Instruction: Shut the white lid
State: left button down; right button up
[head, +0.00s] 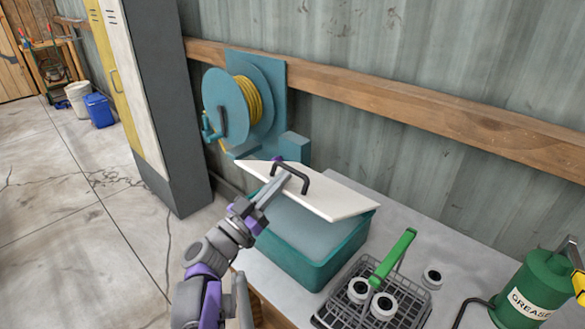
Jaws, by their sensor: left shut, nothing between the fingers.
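The white lid (335,199) is a flat panel with a dark handle (301,178) on top. It is tilted above the teal box (315,265), partly open, and a gap shows the box's pale inside along the near side. My left gripper (283,175) is shut and empty, at the lid's left part beside the dark handle. It overlaps the lid in the picture, and I cannot tell whether it touches the lid or the handle. My right gripper is not in view.
A wire basket (340,310) with a green handle and white rolls stands right of the box. A green grease can (540,285) is at far right. A teal hose reel (240,105) hangs on the wall behind. Open floor (80,230) lies left.

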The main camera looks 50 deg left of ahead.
pick_arm(q)
jog(key=s+f+b, duration=0.1)
jog(key=f, duration=0.2)
jog(key=f+b, duration=0.2)
jog(key=f, duration=0.1)
jog(key=s+f+b, duration=0.1)
jog(key=f, duration=0.2)
jog(key=shift+s+d+b, duration=0.2)
jog(key=shift+s+b, duration=0.1)
jog(key=shift+b, duration=0.05)
jog(key=shift+s+f+b, duration=0.15)
jog(key=shift+f+b, duration=0.25)
jog(key=shift+f, duration=0.2)
jog(key=shift+r, duration=0.15)
